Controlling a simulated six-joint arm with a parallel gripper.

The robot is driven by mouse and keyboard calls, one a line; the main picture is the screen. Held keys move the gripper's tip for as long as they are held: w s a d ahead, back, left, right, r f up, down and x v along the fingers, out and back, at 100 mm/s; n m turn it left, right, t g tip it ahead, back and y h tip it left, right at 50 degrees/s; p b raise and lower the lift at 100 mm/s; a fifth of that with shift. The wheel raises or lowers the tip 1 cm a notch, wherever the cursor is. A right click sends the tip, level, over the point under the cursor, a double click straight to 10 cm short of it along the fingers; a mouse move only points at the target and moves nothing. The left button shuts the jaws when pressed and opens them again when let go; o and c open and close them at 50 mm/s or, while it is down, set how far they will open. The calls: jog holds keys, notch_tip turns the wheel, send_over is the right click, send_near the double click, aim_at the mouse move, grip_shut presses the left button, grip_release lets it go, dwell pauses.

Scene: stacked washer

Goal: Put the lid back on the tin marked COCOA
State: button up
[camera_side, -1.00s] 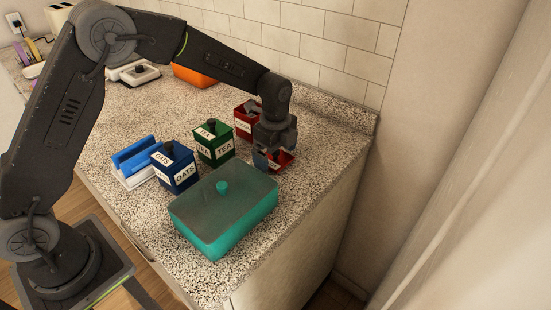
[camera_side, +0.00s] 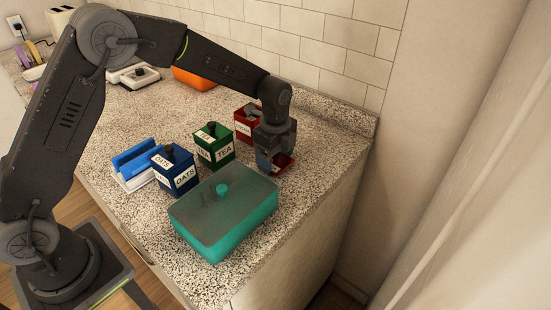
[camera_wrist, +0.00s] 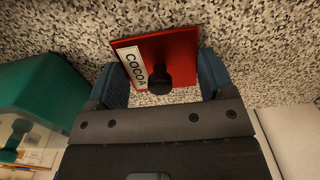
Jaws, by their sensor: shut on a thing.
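The red lid (camera_wrist: 168,57) has a white COCOA label and a black knob, seen in the wrist view. My gripper (camera_wrist: 158,85) has its blue fingers shut on the lid's two sides, with the knob between them. In the side view the lid (camera_side: 284,164) shows partly behind my gripper (camera_side: 272,160), low over the counter; I cannot tell whether it touches the counter. The red COCOA tin (camera_side: 243,127) stands just behind and left of my gripper. My wrist partly hides it, and its dark top looks open.
A green TEA tin (camera_side: 224,150) and a blue OATS tin (camera_side: 185,178) stand left of my gripper. A large teal box (camera_side: 238,225) with a knobbed lid is in front. A blue-and-white item (camera_side: 133,165) lies further left. The counter's right edge is close to my gripper.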

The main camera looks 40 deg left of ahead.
jog(key=r, duration=0.9)
jog(key=shift+w+a+r, duration=0.15)
jog(key=shift+a+r, duration=0.1)
jog(key=w+a+r, duration=0.2)
jog(key=a+r, duration=0.1)
jog(key=a, duration=0.3)
jog(key=w+a+r, duration=0.2)
jog(key=a+r, duration=0.1)
jog(key=a, duration=0.3)
jog(key=shift+w+d+f, duration=0.1)
jog(key=shift+w+f, duration=0.05)
jog(key=shift+f, duration=3.15)
jog(key=shift+f, duration=0.15)
jog(key=o, duration=0.9)
jog(key=shift+r, duration=3.5)
